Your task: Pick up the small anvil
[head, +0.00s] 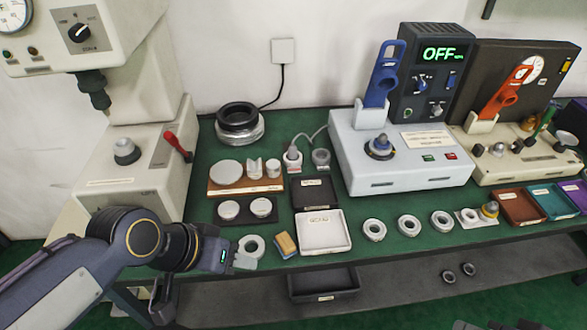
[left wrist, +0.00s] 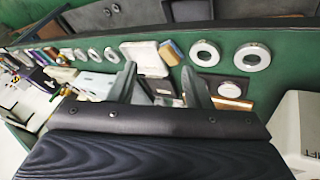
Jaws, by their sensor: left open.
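Several metal anvil-like pieces stand on a wooden board (head: 232,188) at the left of the green bench: a wide disc (head: 226,172), a notched block (head: 254,168) and a small cylinder (head: 273,168). The small cylinder looks like the small anvil, though no label on it is readable. My left gripper (head: 244,260) is low at the bench's front edge, in front of the board and apart from it, beside a steel ring (head: 251,247). In the left wrist view its fingers (left wrist: 160,85) are apart with nothing gripped; the small cylinder cannot be made out there.
A yellow-blue sponge (head: 286,245), white tray (head: 323,233) and black tray (head: 314,193) are to the right. A press (head: 130,165) stands left. A blue-handled heater (head: 400,150) stands behind.

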